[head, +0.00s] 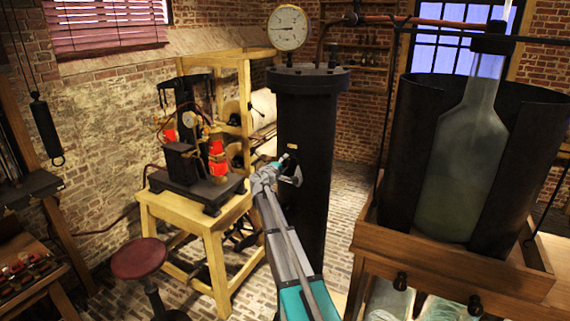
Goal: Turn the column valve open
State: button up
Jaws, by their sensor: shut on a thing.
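The black column (305,120) stands upright in the middle of the head view, with a wide flanged top and a round gauge above it. My arm reaches up from the bottom centre to the column's left front side. My gripper (284,163) is at the column's front, below a small brass-coloured plate, and is shut on the column valve (297,175). The valve is small here and partly hidden by the gripper, so its turn angle cannot be told.
A wooden stand (212,212) with a dark apparatus is left of my arm. A red round stool (140,258) is at the lower left. A wooden case (450,265) with a large glass bottle (462,165) fills the right. Brick floor shows between.

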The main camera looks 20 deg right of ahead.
jog(key=shift+w+n, duration=0.1)
jog(key=shift+n, duration=0.4)
jog(key=o, duration=1.2)
jog(key=shift+c, duration=0.2)
jog(key=shift+a, duration=0.1)
jog(key=shift+s+a, duration=0.35)
jog(key=shift+s, duration=0.1)
jog(key=v, duration=1)
jog(key=shift+s+a, duration=0.25)
jog(key=shift+a, duration=0.1)
